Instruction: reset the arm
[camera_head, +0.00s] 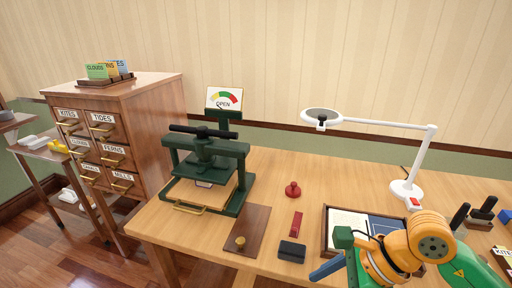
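My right arm (430,240), orange and green, comes in at the bottom right above the table. Its gripper end (338,255), with green and blue parts, shows at the front edge of a wooden tray (326,222). The arm and the picture's edge hide much of this gripper, so I cannot tell whether it is open or shut. I see nothing clearly held in it. My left arm and gripper are not in view.
A red-knobbed stamp (293,189), red bar (296,223) and dark block (292,251) lie mid-table. A white lamp (405,188) stands at right, a drawer cabinet (150,125) at left.

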